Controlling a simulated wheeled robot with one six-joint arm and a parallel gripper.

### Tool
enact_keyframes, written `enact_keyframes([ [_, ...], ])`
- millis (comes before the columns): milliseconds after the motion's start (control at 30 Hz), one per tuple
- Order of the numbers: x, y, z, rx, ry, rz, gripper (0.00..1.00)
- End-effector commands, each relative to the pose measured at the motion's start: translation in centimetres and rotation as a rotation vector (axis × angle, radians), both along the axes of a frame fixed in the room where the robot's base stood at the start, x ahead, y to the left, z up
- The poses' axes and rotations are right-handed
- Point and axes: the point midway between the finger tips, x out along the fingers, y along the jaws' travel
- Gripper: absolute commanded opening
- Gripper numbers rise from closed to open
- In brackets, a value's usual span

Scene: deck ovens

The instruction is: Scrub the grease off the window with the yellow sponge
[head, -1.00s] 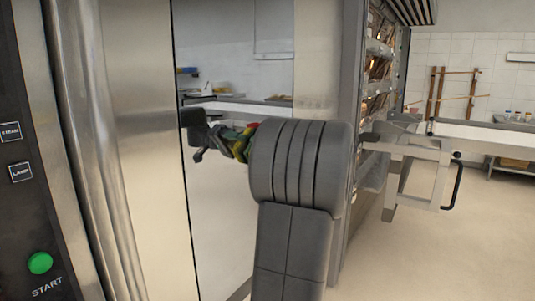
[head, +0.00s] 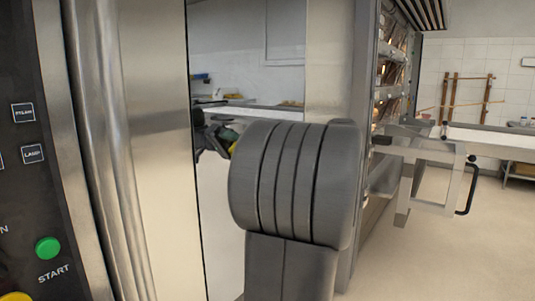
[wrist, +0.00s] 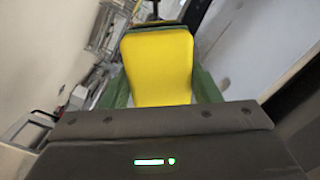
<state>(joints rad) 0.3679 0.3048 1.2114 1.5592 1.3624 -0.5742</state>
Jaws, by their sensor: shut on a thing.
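My gripper (head: 209,140) is mostly hidden behind my own arm in the head view. In the wrist view its green fingers are shut on the yellow sponge (wrist: 158,62), one on each side. A small yellow patch of the sponge also shows beside my arm in the head view (head: 233,148). No grease can be made out.
A steel oven front with a vertical bar handle (head: 105,150) and a green START button (head: 47,248) stands close at left. A rack (head: 392,75) and an open grey frame with a black handle (head: 465,190) are at right. Pale floor (head: 430,260) is clear at lower right.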

Motion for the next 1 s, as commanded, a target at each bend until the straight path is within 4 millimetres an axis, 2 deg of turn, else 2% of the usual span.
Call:
enact_keyframes([
  [700,-3.8,3.0,-0.2,0.0,0.0,0.001,0.38],
  [1000,-4.0,3.2,0.0,-0.001,0.0,-0.001,0.38],
])
